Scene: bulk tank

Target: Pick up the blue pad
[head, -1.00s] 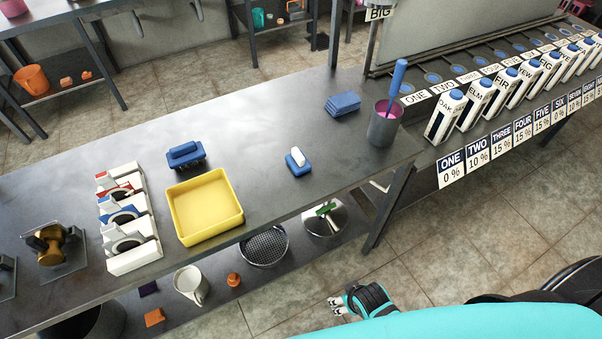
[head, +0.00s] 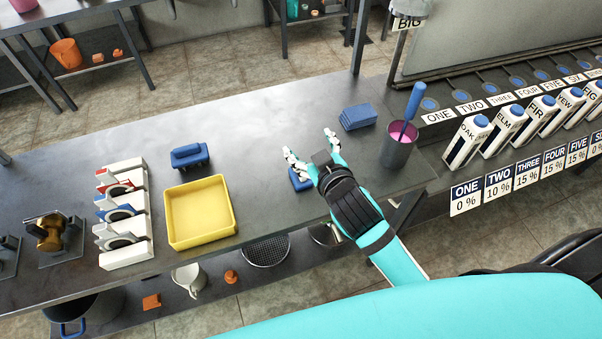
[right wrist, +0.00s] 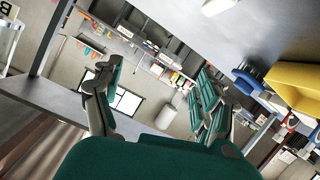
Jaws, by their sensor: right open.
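A small blue pad (head: 302,180) with a white top lies on the grey metal counter (head: 262,130) in the head view; it is now mostly hidden behind my right gripper. A flat stack of blue pads (head: 358,117) lies to the right, near the grey cup. I cannot tell which of these is the task's pad. My right gripper (head: 311,148) is open and empty, its fingers spread over or beside the small pad and left of the stack. In the right wrist view the open fingers (right wrist: 155,95) have nothing between them. My left gripper is not in view.
A grey cup (head: 397,150) with a blue-handled tool stands right of the gripper. A yellow tray (head: 200,212), a blue block-like tool (head: 189,156) and a white rack (head: 124,215) stand left. White cartons (head: 466,140) line the right. The counter behind the gripper is clear.

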